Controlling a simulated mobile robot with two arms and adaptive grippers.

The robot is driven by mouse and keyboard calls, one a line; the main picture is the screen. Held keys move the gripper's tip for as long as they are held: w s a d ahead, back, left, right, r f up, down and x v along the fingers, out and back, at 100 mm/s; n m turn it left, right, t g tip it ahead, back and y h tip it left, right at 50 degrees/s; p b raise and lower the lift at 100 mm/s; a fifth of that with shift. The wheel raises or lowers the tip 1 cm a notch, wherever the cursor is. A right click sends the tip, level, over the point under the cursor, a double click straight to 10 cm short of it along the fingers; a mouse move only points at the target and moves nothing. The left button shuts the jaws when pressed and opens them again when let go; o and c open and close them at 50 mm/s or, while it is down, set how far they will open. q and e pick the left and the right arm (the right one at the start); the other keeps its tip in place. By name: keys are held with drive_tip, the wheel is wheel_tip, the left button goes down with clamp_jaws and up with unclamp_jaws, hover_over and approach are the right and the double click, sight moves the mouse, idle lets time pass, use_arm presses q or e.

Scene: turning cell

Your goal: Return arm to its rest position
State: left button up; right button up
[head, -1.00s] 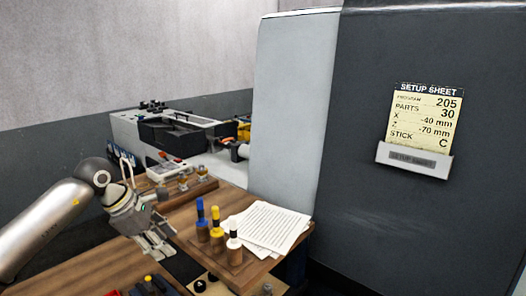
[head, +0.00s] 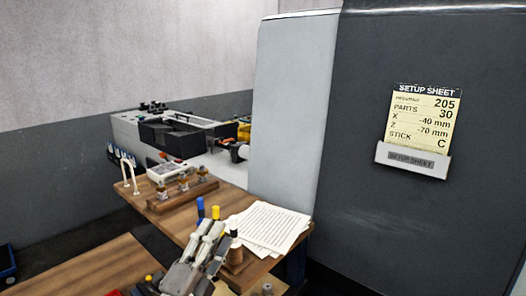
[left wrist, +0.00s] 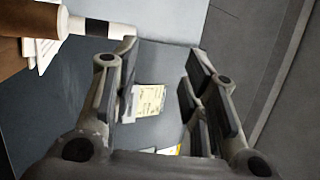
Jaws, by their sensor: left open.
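My left gripper (head: 212,238) is low in the middle of the head view, in front of the bench's near edge. It hides part of the stick holders there. In the left wrist view its fingers (left wrist: 160,95) are spread apart with nothing between them. Beyond the gap lies the dark machine panel with the yellow setup sheet (left wrist: 147,100). My right gripper does not show.
Blue (head: 200,207) and yellow (head: 215,212) sticks and papers (head: 265,228) are on the wooden bench (head: 165,222). A wooden block with several small parts (head: 182,195) stands farther back. The machine cabinet (head: 430,230) fills the right side, bearing a setup sheet (head: 424,118).

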use_arm(q)
drive_tip(key=s+a+f+n+g+y, duration=0.3)
drive_tip(key=s+a+f+n+y, duration=0.15)
drive_tip(key=f+n, duration=0.35)
drive_tip(key=s+a+f+n+g+y, duration=0.35)
drive_tip(key=a+f+n+y, duration=0.2)
drive_tip(key=f, duration=0.45)
drive_tip(key=s+f+n+g+h, duration=0.1)
drive_tip(key=s+f+n+g, duration=0.2)
drive_tip(key=s, duration=0.4)
drive_tip(key=s+f+n+g, duration=0.1)
drive_tip(key=s+f+g, duration=0.2)
drive_tip(key=s+f, duration=0.35)
drive_tip(key=s+f+n+g+h, duration=0.1)
drive_tip(key=s+f+n+g, duration=0.2)
drive_tip(key=s, duration=0.5)
drive_tip(key=s+f+m+g+b, duration=0.2)
drive_tip(key=f+b, duration=1)
drive_tip(key=f, duration=2.7)
drive_tip(key=s+a+f+g+b, duration=0.1)
drive_tip(key=s+f+b, duration=0.4)
drive_tip(key=s+f, duration=0.4)
drive_tip(key=s+a+f+b, duration=0.2)
drive_tip(key=s+f+b, duration=0.3)
drive_tip(key=f, duration=1.1)
drive_tip(key=s, duration=0.3)
drive_tip(key=shift+s+f+n+g, duration=0.3)
drive_tip(key=shift+s+n+g, duration=0.05)
drive_tip(key=shift+s, duration=0.05)
